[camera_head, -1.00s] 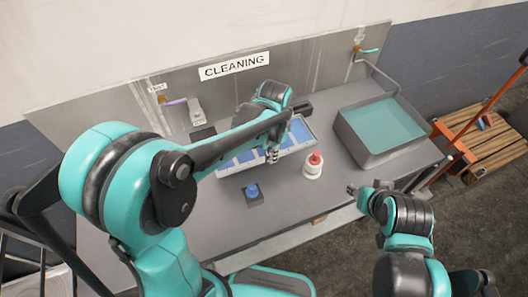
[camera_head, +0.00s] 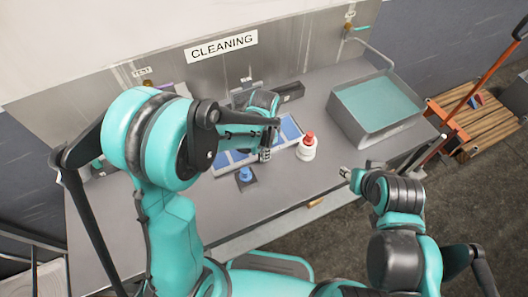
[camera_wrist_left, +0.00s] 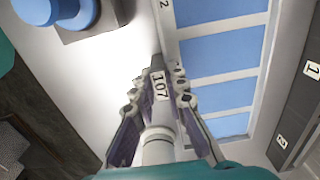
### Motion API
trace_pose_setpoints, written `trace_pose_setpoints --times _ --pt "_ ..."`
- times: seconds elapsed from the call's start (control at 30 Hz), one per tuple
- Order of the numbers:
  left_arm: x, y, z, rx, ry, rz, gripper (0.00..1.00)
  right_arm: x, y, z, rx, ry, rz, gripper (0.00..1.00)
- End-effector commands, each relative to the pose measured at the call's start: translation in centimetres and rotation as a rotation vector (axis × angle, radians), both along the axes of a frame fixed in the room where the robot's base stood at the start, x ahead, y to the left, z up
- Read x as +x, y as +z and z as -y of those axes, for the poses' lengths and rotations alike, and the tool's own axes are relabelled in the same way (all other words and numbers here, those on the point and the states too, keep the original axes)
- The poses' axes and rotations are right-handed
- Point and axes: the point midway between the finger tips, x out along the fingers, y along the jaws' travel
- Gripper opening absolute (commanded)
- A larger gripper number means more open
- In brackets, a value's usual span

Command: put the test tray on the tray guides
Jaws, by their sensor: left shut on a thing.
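The test tray (camera_head: 286,140) is a pale tray with blue compartments on the grey bench; its white rim also shows in the left wrist view (camera_wrist_left: 182,72). My left gripper (camera_head: 265,153) is at its near side, partly hidden by my arm. In the left wrist view my left gripper (camera_wrist_left: 160,86) is shut, with a pale part labelled "107" between its fingers, at the tray's rim. My right gripper (camera_head: 345,173) is out at the bench's front edge, away from the tray; its jaws are too small to judge. I cannot clearly make out the tray guides.
A white bottle with a red cap (camera_head: 307,150) stands close right of the tray. A blue knob on a dark block (camera_head: 246,178) is in front. A basin of teal liquid (camera_head: 375,105) stands at right. Dark numbered strips (camera_wrist_left: 300,95) run beyond the tray.

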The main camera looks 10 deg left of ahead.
Motion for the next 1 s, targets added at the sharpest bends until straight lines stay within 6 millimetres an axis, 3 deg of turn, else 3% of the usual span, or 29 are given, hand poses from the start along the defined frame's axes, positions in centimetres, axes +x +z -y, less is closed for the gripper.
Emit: trace_pose_setpoints --times 0.13,0.17,0.23,0.67,1.0 --pt "0.0 -0.4 0.0 0.000 0.000 0.000 0.00 0.0 -0.4 0.0 0.000 0.000 0.000 0.40" --pt "0.0 -0.4 0.0 0.000 0.000 0.000 0.16 0.0 -0.4 0.0 0.000 0.000 0.000 0.40" --pt "0.0 -0.3 0.0 0.000 0.000 0.000 0.34 0.0 -0.3 0.0 0.000 0.000 0.000 0.40" --pt "0.0 0.7 0.0 0.000 0.000 0.000 0.34 0.0 0.3 0.0 0.000 0.000 0.000 0.40" --pt "-0.1 7.9 0.1 0.000 0.000 0.000 0.34 0.0 2.2 0.0 0.000 0.000 0.000 0.40"
